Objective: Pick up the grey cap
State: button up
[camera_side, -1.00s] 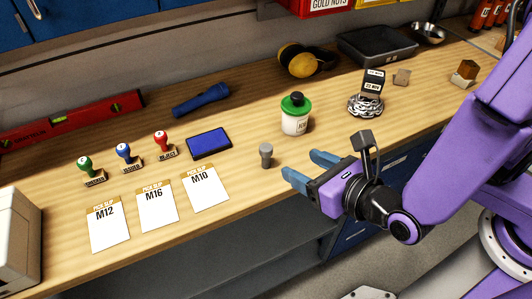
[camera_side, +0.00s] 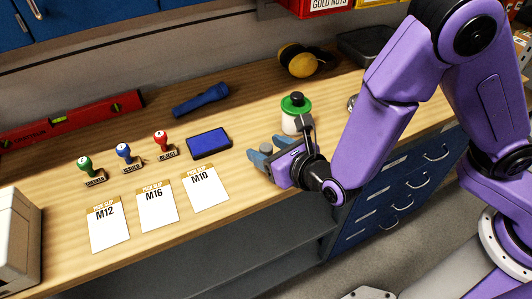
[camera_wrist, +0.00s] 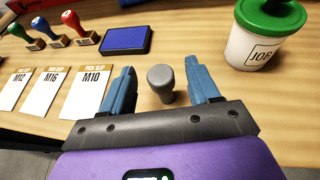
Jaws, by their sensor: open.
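The grey cap (camera_wrist: 161,79) stands upright on the wooden bench near its front edge, with a wide round top over a narrower stem. In the wrist view it sits between the two blue fingers of my gripper (camera_wrist: 161,85), with a gap on each side. My gripper is open. In the side view my gripper (camera_side: 264,154) is low over the bench, and the top of the grey cap (camera_side: 265,148) shows between the fingers; its lower part is hidden.
The white jar with a green lid (camera_side: 296,112) stands just behind my gripper. A blue ink pad (camera_side: 209,143), several stamps and the M10 slip (camera_side: 205,189) lie to the left. The bench's front edge is close.

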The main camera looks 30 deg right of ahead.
jog(key=shift+w+a+f, duration=0.1)
jog(key=shift+w+f, duration=0.15)
jog(key=shift+w, duration=0.4)
jog(key=c, duration=1)
jog(key=shift+c, duration=0.2)
jog(key=shift+r, duration=0.1)
jog(key=shift+r, duration=0.7)
jog(key=s+d+r, duration=0.8)
jog(key=s+r, duration=0.3)
jog(key=shift+d+r, duration=0.25)
jog(key=shift+d, duration=0.1)
